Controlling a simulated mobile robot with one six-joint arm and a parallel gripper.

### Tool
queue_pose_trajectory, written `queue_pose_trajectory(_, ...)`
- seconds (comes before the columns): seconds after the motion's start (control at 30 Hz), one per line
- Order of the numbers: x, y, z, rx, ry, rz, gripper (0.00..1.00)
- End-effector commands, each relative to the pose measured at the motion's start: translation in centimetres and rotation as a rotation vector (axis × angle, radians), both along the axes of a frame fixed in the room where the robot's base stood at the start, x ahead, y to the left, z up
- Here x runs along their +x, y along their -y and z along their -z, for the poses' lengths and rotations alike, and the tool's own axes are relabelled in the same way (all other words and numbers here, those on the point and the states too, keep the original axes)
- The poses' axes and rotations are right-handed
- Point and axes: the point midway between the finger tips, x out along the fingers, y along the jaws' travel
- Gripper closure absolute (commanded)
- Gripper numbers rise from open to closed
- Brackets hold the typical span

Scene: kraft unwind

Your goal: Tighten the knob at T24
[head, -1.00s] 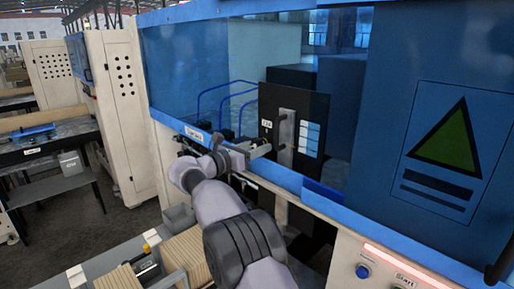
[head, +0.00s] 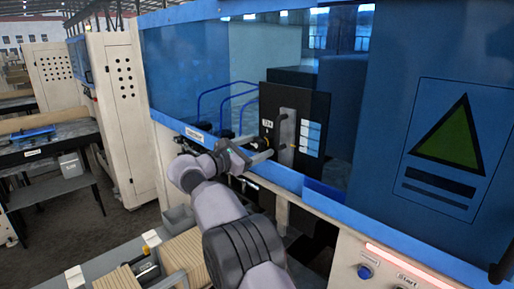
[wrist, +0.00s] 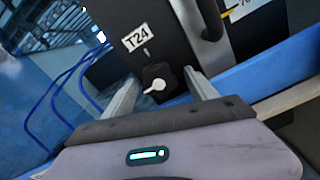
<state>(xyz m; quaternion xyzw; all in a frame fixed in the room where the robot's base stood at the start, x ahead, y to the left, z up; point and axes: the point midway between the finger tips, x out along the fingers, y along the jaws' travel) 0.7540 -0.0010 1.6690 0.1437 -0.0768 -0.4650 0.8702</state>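The T24 knob (wrist: 156,74) is a small black round knob with a white pointer. It sits on a black panel (wrist: 115,22) below a white T24 label (wrist: 135,38). The pointer's pale tip lies toward the lower left of the knob. My gripper (wrist: 163,78) is open, with one finger on each side of the knob in the wrist view and a visible gap to each. I cannot tell how far the fingertips reach along the knob. In the head view my gripper (head: 261,146) is at the panel's lower left, and the knob is hard to make out.
A grey metal plate with a black handle (head: 282,122) stands just right of the knob. Blue cables (head: 215,95) run at left. A blue rail (head: 280,177) passes under my gripper. A blue cover with a green triangle (head: 449,139) is at right.

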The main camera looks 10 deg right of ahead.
Motion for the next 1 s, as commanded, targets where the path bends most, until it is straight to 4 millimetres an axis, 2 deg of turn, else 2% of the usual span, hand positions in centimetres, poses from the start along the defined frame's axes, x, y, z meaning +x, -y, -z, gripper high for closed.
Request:
queue_pose_trajectory(0.2,-0.1,-0.1,0.0,-0.001,-0.001,0.000,0.33)
queue_pose_trajectory(0.33,-0.8,-1.2,0.1,0.000,0.001,-0.001,0.33)
queue_pose_trajectory(0.57,-3.9,-6.0,0.2,0.001,0.001,-0.003,0.33)
queue_pose_trajectory(0.8,-7.7,-11.6,0.1,-0.001,0.001,-0.004,0.33)
queue_pose_trajectory(1.0,-9.4,-14.1,0.0,0.000,0.001,-0.001,0.33)
